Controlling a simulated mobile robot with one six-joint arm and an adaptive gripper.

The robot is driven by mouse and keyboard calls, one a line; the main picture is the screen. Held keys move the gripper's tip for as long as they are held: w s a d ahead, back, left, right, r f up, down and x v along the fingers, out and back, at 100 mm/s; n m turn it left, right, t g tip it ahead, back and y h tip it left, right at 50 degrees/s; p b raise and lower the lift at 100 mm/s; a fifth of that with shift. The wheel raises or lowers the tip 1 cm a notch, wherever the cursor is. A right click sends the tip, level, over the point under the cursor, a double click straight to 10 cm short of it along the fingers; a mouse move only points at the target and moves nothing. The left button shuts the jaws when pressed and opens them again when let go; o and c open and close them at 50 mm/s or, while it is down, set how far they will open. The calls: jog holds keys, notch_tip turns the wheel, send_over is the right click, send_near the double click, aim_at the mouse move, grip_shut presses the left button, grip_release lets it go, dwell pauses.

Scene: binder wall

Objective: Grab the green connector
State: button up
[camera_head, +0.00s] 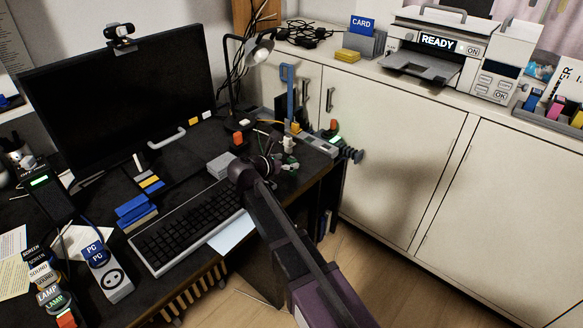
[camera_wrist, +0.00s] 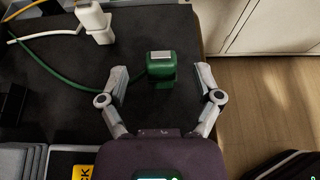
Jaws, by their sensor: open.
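The green connector (camera_wrist: 161,67) stands on the dark desk in the wrist view, with a pale metal face on top and a green cable running off to the left. My gripper (camera_wrist: 162,84) is open, with one finger to the left of the connector and the other to its right. Gaps show between each finger and the connector, so it is not held. In the head view the connector is small among the clutter at the desk's right end and hard to make out, and my gripper (camera_head: 278,162) is there too, mostly hidden by my arm.
A white plug (camera_wrist: 94,22) with white and yellow cables lies left of the connector. The desk edge (camera_wrist: 200,45) is close on the right, with floor beyond. A keyboard (camera_head: 188,226), lamp (camera_head: 258,50) and monitor (camera_head: 125,95) stand around the desk. White cabinets (camera_head: 400,150) are at right.

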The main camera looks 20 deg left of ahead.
aim_at(290, 160)
jog(key=shift+b+x, duration=0.4)
jog(key=shift+x, duration=1.15)
jog(key=shift+s, duration=0.1)
jog(key=c, duration=1.1)
